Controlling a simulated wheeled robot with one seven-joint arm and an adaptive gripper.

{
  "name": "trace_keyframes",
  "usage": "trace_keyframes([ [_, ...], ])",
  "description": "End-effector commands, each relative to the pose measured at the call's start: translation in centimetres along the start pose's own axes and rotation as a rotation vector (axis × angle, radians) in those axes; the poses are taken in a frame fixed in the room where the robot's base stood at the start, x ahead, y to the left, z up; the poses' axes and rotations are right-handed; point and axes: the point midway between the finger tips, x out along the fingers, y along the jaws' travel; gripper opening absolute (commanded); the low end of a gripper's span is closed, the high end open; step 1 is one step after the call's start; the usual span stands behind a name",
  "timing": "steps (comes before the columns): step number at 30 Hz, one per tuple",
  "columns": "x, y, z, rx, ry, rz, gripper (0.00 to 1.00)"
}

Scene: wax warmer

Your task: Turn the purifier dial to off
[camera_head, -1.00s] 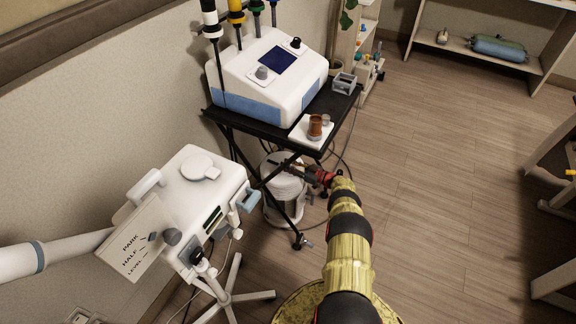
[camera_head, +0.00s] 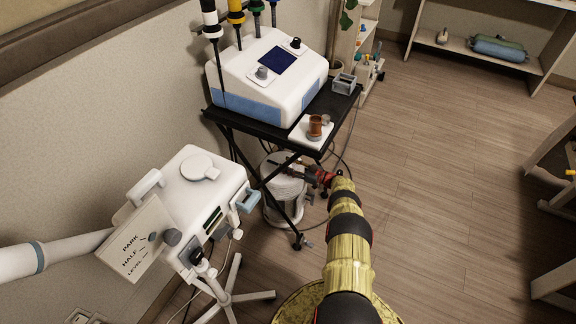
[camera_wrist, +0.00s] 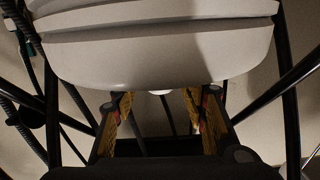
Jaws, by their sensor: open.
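A white, rounded unit (camera_head: 286,190), which looks like the purifier, stands on the floor under the black cart. My gripper (camera_head: 292,168) is at its upper part, among the cart's legs. In the wrist view, a pale rounded body (camera_wrist: 165,60) fills the top of the picture, just ahead of my gripper (camera_wrist: 160,112). The two fingers are apart, with nothing seen held between them. A small pale piece shows under the body's lower edge between the fingers; I cannot tell whether it is the dial. No dial marking is readable on this unit.
The black cart (camera_head: 235,122) carries a white machine (camera_head: 265,80) with knobs and a screen. Its crossed legs and cables surround my gripper. A white device (camera_head: 185,200) with a PARK/HALF/LEVEL plate (camera_head: 137,240) stands at left. The wooden floor (camera_head: 430,190) at right is clear.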

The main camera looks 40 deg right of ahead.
Motion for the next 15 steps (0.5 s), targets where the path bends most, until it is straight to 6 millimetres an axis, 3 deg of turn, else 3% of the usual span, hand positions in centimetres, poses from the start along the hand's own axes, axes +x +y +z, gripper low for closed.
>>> trace_keyframes([
  [8,-1.6,0.1,0.1,0.003,-0.001,0.002,0.43],
  [15,-6.4,0.1,0.0,0.002,0.0,0.003,0.43],
])
